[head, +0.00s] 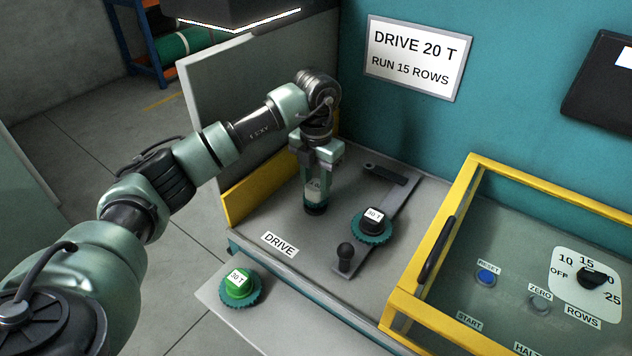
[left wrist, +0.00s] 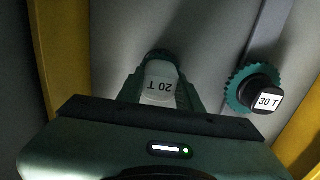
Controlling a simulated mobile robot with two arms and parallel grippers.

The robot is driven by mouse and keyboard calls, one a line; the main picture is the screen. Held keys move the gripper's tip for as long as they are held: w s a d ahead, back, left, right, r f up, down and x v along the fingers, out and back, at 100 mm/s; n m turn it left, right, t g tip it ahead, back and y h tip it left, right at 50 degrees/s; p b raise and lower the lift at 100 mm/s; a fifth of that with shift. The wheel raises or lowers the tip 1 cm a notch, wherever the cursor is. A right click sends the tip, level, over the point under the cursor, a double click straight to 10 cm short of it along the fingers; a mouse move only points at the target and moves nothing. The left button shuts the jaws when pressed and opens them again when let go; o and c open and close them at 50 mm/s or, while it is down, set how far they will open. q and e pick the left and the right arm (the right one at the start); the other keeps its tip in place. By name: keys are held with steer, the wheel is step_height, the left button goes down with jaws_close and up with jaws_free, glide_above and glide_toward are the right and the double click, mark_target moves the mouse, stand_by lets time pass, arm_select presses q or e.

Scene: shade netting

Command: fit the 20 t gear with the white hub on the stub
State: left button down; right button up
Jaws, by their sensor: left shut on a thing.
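My left gripper (head: 317,182) points down over the DRIVE plate and is shut on the gear with the white hub (head: 315,198). In the left wrist view the white hub (left wrist: 162,88), labelled 20 T, sits between the fingers, with a dark end (left wrist: 158,56) beyond it. No separate stub shows; the gripper and gear may hide it. I cannot tell whether the gear touches the plate or sits on a stub. My right gripper is not in view.
A teal gear with a black hub (head: 373,224), labelled 30 T, sits on a grey arm with a black knob (head: 345,250). A green-hub gear (head: 239,288) lies on the front ledge. A yellow-framed guard (head: 408,275) stands right; a yellow-edged panel (head: 250,193) stands left.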

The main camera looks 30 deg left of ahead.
mark_target(316, 185)
arm_select(q)
steer(key=c, duration=0.9)
jaws_free()
steer(key=shift+o, duration=0.2)
steer(key=shift+f, duration=0.1)
step_height(316, 185, up, 8)
steer(key=shift+f+b, duration=0.1)
steer(key=shift+b, duration=0.8)
steer(key=shift+s, duration=0.1)
